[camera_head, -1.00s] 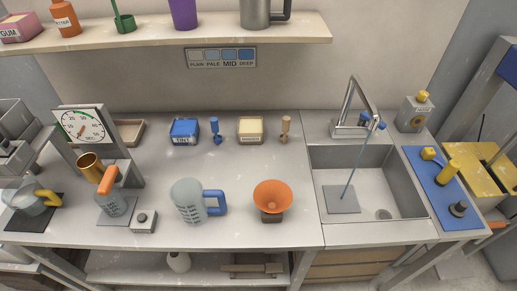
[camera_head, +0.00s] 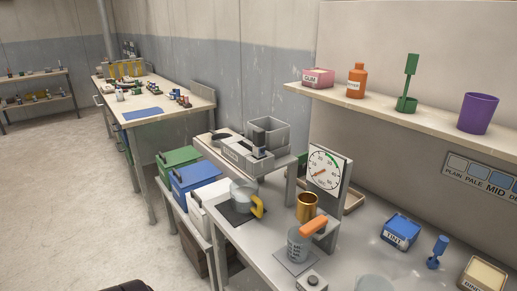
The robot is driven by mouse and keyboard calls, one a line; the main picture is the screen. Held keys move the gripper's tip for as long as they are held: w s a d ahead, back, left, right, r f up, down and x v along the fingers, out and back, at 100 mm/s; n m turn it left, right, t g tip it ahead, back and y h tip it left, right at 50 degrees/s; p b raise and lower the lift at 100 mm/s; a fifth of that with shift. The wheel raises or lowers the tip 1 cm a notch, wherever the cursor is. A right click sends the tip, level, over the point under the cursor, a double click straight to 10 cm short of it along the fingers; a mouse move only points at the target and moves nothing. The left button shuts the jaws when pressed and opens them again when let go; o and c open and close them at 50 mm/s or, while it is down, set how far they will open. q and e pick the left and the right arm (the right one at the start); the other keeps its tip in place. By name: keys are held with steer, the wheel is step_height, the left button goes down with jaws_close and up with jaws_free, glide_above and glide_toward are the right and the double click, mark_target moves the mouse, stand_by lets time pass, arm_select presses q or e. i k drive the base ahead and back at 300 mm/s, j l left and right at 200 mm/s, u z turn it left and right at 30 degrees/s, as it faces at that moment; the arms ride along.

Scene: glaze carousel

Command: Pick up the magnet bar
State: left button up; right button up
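I cannot make out a magnet bar for certain in this view. Neither of my grippers is in view. On the near bench, a glass jug with a yellow handle (camera_head: 244,198) stands on a dark mat. A jug with an orange handle (camera_head: 300,243) stands on a grey plate. A brass cup (camera_head: 306,207) is in front of a round dial (camera_head: 325,171). Several small items lie on the far wooden table (camera_head: 108,92), too small to name.
Blue (camera_head: 198,183) and green (camera_head: 178,159) lidded bins stand beside the bench. A grey machine (camera_head: 246,152) sits at its far end. A wall shelf (camera_head: 440,122) holds a purple cup (camera_head: 478,112). The floor (camera_head: 65,190) at left is open.

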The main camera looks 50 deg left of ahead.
mark_target(258, 146)
steer(key=u, duration=1.55)
